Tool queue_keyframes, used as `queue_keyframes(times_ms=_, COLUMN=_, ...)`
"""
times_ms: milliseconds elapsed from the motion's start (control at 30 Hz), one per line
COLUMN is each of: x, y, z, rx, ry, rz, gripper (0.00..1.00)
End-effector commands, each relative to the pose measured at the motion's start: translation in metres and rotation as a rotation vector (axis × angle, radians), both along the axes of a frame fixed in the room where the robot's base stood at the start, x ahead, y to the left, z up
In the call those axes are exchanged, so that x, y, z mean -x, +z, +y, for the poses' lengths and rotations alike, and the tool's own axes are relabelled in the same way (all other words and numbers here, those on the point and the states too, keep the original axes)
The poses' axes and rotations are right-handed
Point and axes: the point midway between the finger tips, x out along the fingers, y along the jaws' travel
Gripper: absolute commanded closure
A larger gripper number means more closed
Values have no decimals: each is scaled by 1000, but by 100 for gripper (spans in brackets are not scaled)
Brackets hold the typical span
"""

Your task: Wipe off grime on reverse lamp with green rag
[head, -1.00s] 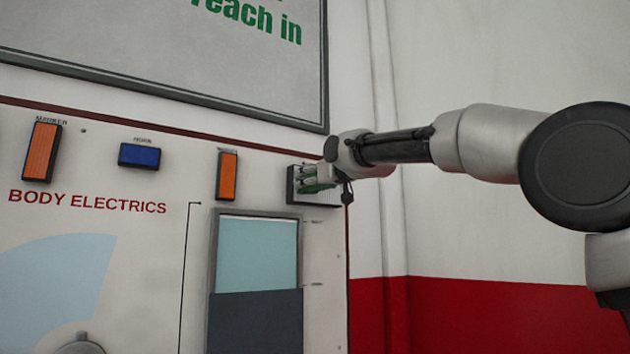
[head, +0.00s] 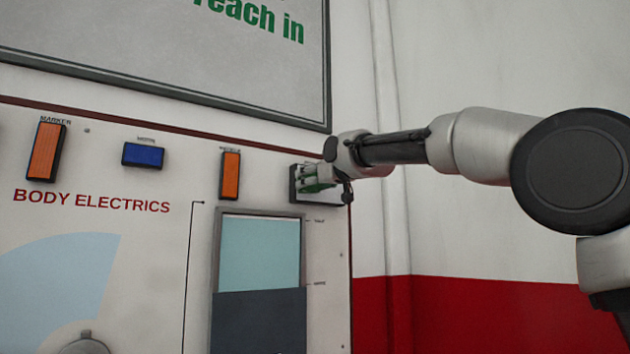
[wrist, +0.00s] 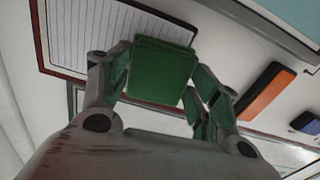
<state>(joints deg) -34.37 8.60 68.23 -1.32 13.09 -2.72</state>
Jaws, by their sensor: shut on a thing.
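The reverse lamp (head: 323,198) is a pale ribbed lens in a dark frame at the panel's upper right corner. In the wrist view its lens (wrist: 88,32) fills the upper left. My gripper (head: 318,181) is at the lamp's face and covers part of it. In the wrist view my gripper (wrist: 160,78) is shut on the green rag (wrist: 161,72), a folded square block between the fingers. I make out no clear grime on the visible lens.
An orange lamp (head: 230,176) and a blue lamp (head: 143,155) are on the panel to the left. A framed window (head: 258,254) lies below the reverse lamp. A large framed sign (head: 190,60) hangs above. The wall right of the panel is bare.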

Motion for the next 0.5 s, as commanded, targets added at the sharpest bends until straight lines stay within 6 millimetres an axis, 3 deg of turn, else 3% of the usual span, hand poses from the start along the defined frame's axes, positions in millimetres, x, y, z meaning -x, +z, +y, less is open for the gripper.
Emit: queue_keyframes(times_ms=500, x=-9, y=0, z=6, rx=0, ry=0, rz=0, gripper=60)
